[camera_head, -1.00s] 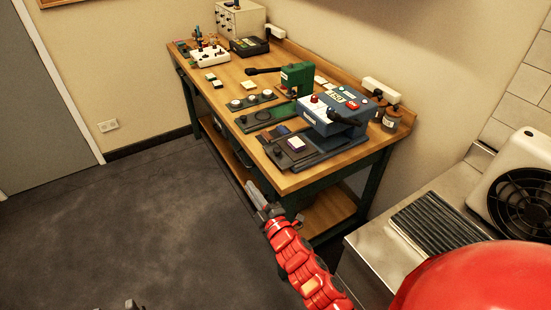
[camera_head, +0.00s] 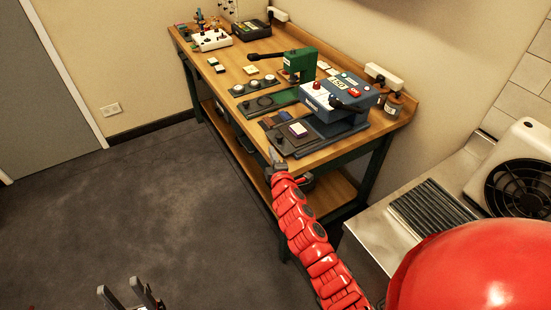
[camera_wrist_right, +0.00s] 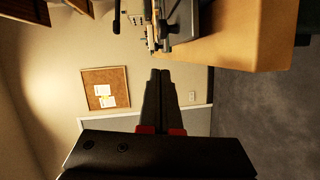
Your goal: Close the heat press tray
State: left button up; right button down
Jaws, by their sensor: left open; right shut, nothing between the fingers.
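The blue heat press (camera_head: 340,97) stands at the near right end of the wooden workbench. Its dark tray (camera_head: 282,146) sticks out at the front, toward the bench's front edge, with a small white-and-purple piece (camera_head: 298,129) on it. My right gripper (camera_head: 273,155) is shut and empty, just in front of the tray's front end; whether it touches cannot be told. In the right wrist view its fingers (camera_wrist_right: 160,75) are together, below machine parts at the top. My left gripper (camera_head: 126,288) is open and empty, low over the floor, away from the bench.
A green press (camera_head: 297,65) with a black lever stands left of the heat press. The bench (camera_head: 235,75) also bears round dies, small blocks and a white box (camera_head: 212,40). A metal counter with a fan unit (camera_head: 520,180) stands at the right. The floor (camera_head: 150,190) left of the bench is clear.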

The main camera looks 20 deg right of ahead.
aim_at(277, 144)
jog(key=w+d, duration=0.1)
jog(key=w, duration=0.1)
jog(key=w+d+p, duration=0.1)
jog(key=shift+w+d+f, duration=0.2)
jog(key=shift+w, duration=0.15)
jog(key=shift+w+d+f, duration=0.3)
jog(key=shift+w+d, duration=0.1)
jog(key=shift+d, duration=0.2)
jog(key=shift+p, duration=0.3)
